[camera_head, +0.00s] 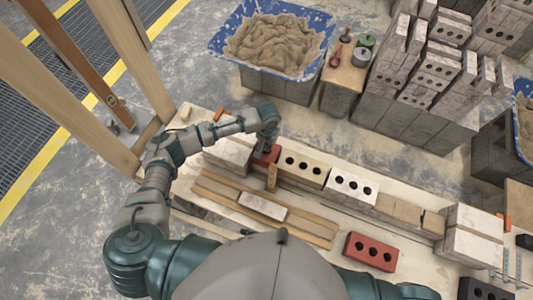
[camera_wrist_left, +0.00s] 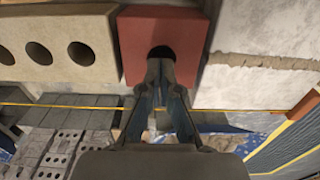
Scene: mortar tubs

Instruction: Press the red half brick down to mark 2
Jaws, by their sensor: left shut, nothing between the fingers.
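The red half brick (camera_head: 272,152) sits in the row on the long bench, between a pale block (camera_head: 230,153) and a cream three-hole brick (camera_head: 301,169). My left gripper (camera_head: 265,148) is over its top, pointing down, shut and empty. In the left wrist view the red half brick (camera_wrist_left: 135,45) shows one dark hole, and the shut fingertips of my left gripper (camera_wrist_left: 160,64) are at the hole's edge. I cannot tell whether they touch. A small upright wooden piece (camera_head: 272,178) stands in front of the brick. No mark can be read. My right gripper is out of view.
A white three-hole brick (camera_head: 351,188) continues the row. A loose red brick (camera_head: 371,252) and a wooden frame with a pale bar (camera_head: 262,206) lie nearer me. A blue mortar tub (camera_head: 272,45) stands behind. Timber posts (camera_head: 75,95) rise at left.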

